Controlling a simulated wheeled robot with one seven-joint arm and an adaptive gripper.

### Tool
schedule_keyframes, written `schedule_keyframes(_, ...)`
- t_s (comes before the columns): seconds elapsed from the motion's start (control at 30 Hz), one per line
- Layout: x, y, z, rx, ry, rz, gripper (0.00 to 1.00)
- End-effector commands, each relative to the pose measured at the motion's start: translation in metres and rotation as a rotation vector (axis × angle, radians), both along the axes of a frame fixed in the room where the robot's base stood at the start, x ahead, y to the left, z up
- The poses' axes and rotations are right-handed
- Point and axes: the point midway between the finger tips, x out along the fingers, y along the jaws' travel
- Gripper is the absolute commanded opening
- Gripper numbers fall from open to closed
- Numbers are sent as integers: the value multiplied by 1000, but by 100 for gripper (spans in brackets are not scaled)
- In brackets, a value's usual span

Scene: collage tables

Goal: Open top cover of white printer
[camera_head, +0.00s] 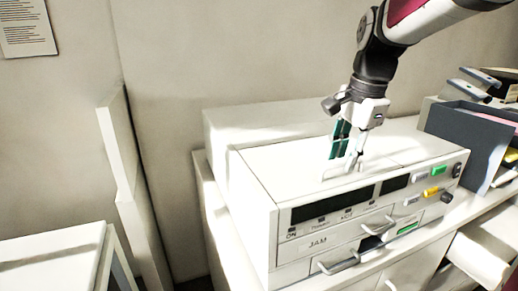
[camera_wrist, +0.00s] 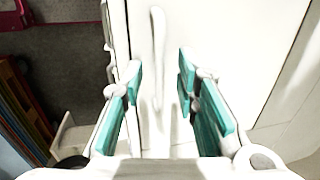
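The white printer (camera_head: 262,205) stands on a white cabinet, with dark display windows and a "JAM" label on its front. Its flat top cover (camera_head: 285,158) lies closed. A slim white handle (camera_wrist: 158,50) rises from the cover and runs lengthwise between my fingers in the wrist view. My gripper (camera_head: 345,152) points down over the cover's right-hand part, with its teal finger pads close to the surface. In the wrist view my gripper (camera_wrist: 158,78) is open, with a gap on both sides of the handle. I cannot tell exactly how deep the fingers reach around it.
A dark grey tray (camera_head: 465,135) with papers stands right of the printer. Coloured buttons (camera_head: 432,191) and drawer handles (camera_head: 340,262) are on the printer's front. A white table (camera_head: 50,262) is at the lower left. The wall is close behind; space above the cover is free.

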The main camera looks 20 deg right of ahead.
Motion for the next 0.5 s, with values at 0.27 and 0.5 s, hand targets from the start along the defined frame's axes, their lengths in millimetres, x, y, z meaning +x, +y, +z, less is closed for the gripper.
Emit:
schedule_keyframes(0.27,1,0,-5,0,1,0,28)
schedule_keyframes(0.5,1,0,-5,0,0,0,0)
